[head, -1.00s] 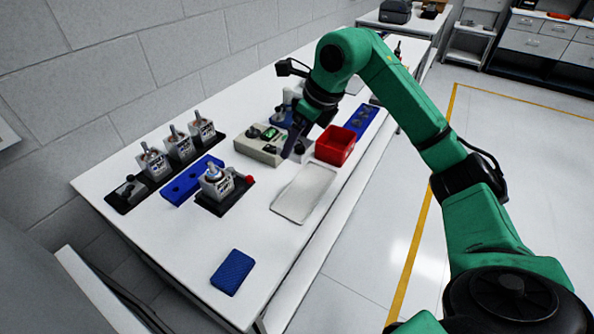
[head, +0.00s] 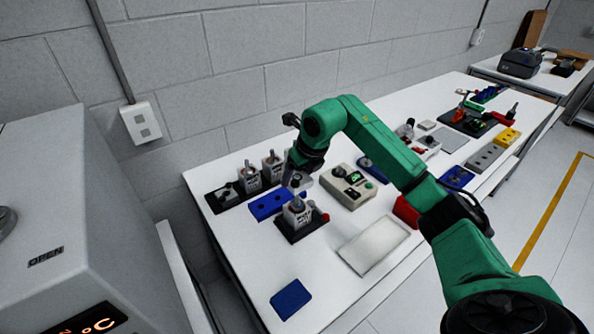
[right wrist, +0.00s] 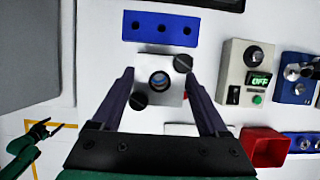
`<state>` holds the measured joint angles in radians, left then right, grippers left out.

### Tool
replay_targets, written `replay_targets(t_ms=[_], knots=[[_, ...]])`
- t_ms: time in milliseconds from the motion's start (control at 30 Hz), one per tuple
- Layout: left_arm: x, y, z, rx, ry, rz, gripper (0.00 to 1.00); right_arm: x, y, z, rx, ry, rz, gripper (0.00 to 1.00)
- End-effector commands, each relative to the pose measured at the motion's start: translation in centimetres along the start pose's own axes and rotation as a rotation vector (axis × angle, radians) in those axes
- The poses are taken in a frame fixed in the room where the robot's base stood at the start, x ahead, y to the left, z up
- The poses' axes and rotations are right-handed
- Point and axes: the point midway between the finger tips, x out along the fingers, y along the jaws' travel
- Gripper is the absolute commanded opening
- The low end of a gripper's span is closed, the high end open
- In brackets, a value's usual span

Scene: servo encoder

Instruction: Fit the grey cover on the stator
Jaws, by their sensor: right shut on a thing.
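My right gripper (head: 297,174) is shut on the grey cover (head: 303,182), directly above the stator (head: 297,213). The stator stands upright in a black fixture (head: 312,229) with a red-knobbed clamp. In the right wrist view the cover (right wrist: 150,63) lies between the two fingers (right wrist: 160,77). It is a pale square plate with a dark round part at two opposite corners. A round metal part shows in its central hole. Whether cover and stator touch cannot be told. My left arm appears small at the lower left of the wrist view; its gripper (right wrist: 47,130) is too small to read.
A blue block with holes (head: 268,205) lies behind the fixture, beside a black rack (head: 224,197) with several similar motor units. A tester box (head: 350,184) stands to the right, with a red bin (head: 405,211) beyond. A white tray (head: 373,246) and blue pad (head: 290,299) lie in front.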

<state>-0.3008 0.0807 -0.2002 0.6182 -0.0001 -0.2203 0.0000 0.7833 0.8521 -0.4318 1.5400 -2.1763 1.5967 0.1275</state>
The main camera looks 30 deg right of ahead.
Motion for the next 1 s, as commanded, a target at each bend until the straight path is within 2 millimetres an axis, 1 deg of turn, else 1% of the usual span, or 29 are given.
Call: replay_targets(t_ms=[33,200,233,300,633,1000], knots=[[1.1,0.0,0.0,0.0,0.002,0.0,1.0,1.1,0.1,-0.5,-0.001,0.0,0.001,0.13],[2.9,0.1,0.0,0.0,0.004,0.0,1.0,3.4,0.1,-1.4,-0.002,-0.001,0.001,0.13],[2.5,0.1,-0.1,0.0,0.005,0.0,1.0,2.9,0.0,-1.2,-0.002,-0.002,0.001,0.13],[2.2,0.1,-0.1,-0.001,0.005,0.0,1.0,2.7,0.0,-1.1,-0.002,-0.002,0.001,0.13],[2.6,0.1,-0.1,-0.001,0.006,0.0,1.0,2.9,0.1,-1.4,-0.002,-0.001,0.001,0.13],[2.5,0.1,-0.1,-0.001,0.005,0.001,1.0,2.9,0.1,-1.4,-0.002,-0.001,0.001,0.13]])
